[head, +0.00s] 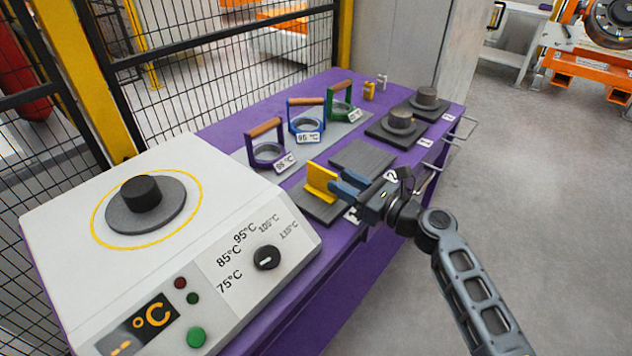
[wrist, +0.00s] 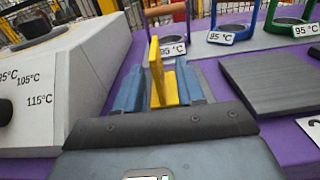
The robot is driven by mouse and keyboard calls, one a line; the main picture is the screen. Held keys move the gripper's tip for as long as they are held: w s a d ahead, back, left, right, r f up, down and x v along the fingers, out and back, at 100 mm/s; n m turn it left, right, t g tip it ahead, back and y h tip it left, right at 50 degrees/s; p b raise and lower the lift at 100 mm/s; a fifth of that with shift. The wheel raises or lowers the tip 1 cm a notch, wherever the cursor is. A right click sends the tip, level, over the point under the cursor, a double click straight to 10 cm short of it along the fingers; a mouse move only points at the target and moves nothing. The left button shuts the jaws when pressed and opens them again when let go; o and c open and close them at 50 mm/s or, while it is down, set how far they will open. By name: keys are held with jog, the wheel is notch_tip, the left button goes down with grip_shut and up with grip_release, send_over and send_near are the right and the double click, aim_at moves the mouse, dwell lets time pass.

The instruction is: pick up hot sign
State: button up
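The hot sign is a yellow upright plate with a foot (head: 320,184). It stands on a dark square pad (head: 318,207) on the purple table. It also shows in the wrist view (wrist: 158,75), between my two blue fingers. My gripper (head: 345,186) is at the sign's right side in the head view, with its fingers apart on either side of the yellow part. They look open, with no clear grip seen; contact at the right finger cannot be told. The sign's printed face is not visible.
A white heater (head: 165,235) with a knob stands close left of the sign. Behind are ring tools with wooden handles, such as a purple one (head: 266,152) and a blue one (head: 306,122). An empty dark pad (head: 362,157) lies behind the sign. Black mesh fencing borders the back.

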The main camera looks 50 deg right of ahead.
aim_at(308, 165)
jog(key=shift+w+a+r+p, duration=0.1)
jog(key=shift+w+p, duration=0.1)
jog(key=shift+w, duration=0.85)
jog(key=shift+w+a+f+p, duration=0.1)
jog(key=shift+w+a+p, duration=0.05)
jog(key=shift+w, duration=0.85)
jog(key=shift+w+a+r+p, duration=0.1)
jog(key=shift+w+p, duration=0.1)
jog(key=shift+w, duration=0.85)
jog(key=shift+c, duration=0.4)
grip_shut()
